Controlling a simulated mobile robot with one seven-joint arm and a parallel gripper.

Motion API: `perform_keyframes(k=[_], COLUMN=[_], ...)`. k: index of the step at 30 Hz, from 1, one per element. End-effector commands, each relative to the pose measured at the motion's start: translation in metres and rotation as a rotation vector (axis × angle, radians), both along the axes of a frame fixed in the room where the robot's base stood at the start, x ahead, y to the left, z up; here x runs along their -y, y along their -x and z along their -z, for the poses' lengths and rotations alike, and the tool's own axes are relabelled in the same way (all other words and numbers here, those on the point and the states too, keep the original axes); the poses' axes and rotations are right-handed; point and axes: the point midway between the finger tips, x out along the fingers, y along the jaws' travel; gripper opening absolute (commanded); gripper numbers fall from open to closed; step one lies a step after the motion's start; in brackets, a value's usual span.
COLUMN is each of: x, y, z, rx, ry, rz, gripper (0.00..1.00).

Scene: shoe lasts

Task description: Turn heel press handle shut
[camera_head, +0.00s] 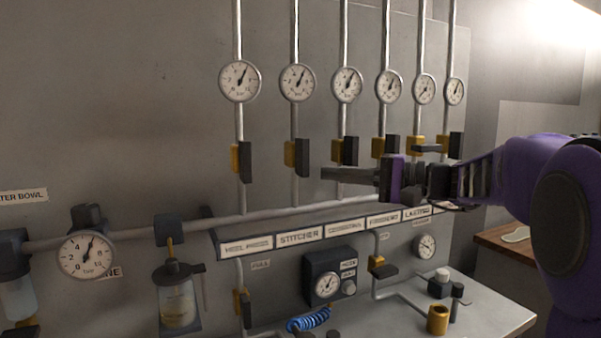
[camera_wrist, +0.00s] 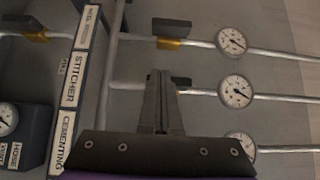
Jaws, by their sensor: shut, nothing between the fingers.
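The heel press handle (camera_head: 246,162) is a dark lever on a yellow valve body, on the leftmost upright pipe above the HEEL PRESS label (camera_head: 247,246). It lies along its pipe. In the wrist view the handle (camera_wrist: 172,25) is above my fingertips, clear of them. My gripper (camera_head: 324,173) reaches in from the right, shut and empty, its tips to the right of the heel press handle. In the wrist view my gripper (camera_wrist: 160,74) overlaps the stitcher valve's handle (camera_wrist: 181,81), partly hiding it; I cannot tell if they touch.
The stitcher handle (camera_head: 302,158) and cementing handle (camera_head: 350,151) also lie along their pipes. The fifth handle (camera_head: 428,148) lies across its pipe. A lower valve (camera_head: 242,304) sits below the labels. Pressure gauges (camera_head: 240,81) line the pipes above. A bench (camera_head: 490,318) projects below.

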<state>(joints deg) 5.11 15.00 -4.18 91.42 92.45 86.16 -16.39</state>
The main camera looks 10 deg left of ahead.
Motion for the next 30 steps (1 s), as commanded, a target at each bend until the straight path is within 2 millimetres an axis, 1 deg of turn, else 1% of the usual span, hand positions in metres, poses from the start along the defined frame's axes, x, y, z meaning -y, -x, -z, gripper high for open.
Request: perform_keyframes(k=[5,9,15,18,21,25,30], x=[-0.029,-0.059,-0.098,-0.110,-0.119,-0.125,-0.126], y=[-0.005,-0.013,-0.021,-0.010,-0.005,-0.001,0.000], z=[0.000,0.000,0.000,0.000,0.000,0.000,0.001], rx=[0.000,0.000,-0.001,0.000,0.000,0.000,0.000], ry=[0.001,0.002,0.003,0.002,0.002,0.003,0.003], rz=[-0.007,-0.007,-0.004,-0.003,-0.003,-0.001,0.000], gripper=[0.00,0.00,0.00,0.00,0.00,0.00,0.00])
